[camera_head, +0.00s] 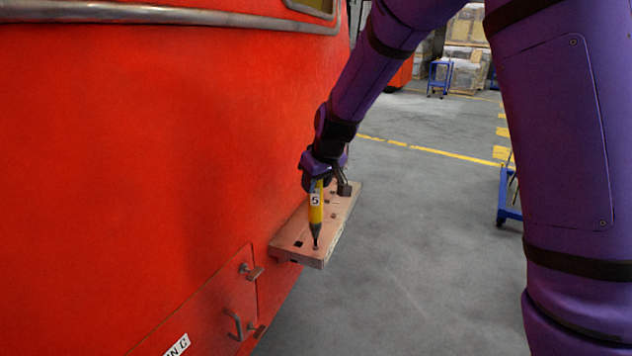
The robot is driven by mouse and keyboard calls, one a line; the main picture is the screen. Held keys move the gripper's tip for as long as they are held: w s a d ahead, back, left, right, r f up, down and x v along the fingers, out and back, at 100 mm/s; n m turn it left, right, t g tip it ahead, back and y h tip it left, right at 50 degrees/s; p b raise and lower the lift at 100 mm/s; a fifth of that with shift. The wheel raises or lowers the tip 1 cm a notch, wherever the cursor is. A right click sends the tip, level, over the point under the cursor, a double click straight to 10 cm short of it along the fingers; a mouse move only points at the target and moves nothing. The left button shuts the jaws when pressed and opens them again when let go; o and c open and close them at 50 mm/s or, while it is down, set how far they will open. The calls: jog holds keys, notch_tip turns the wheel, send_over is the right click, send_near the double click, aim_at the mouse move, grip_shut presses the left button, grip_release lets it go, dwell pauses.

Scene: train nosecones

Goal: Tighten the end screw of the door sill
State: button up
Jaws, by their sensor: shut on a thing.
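The door sill (288,243) is a pale, pinkish plate that juts out from the side of the red nosecone. Several dark holes and small fittings show on its top. My gripper (317,182) is above the sill, shut on a yellow screwdriver-like tool (316,212) marked "5". The tool points down, nearly upright, and its dark tip meets the sill top near the near end. A small screw head (315,247) seems to be right at the tip. Whether the tip is seated in it is too small to tell. The gripper's fingers are partly hidden by its own body.
The red nosecone (120,150) fills the left side, with a hatch, handle (234,324) and latch (252,271) below the sill. Grey floor (420,260) is open to the right. A blue trolley (509,205) stands at the right, with wrapped crates (465,65) behind.

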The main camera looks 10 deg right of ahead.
jog(key=shift+f, duration=0.7)
dwell(2.5)
jog(key=shift+r, duration=0.1)
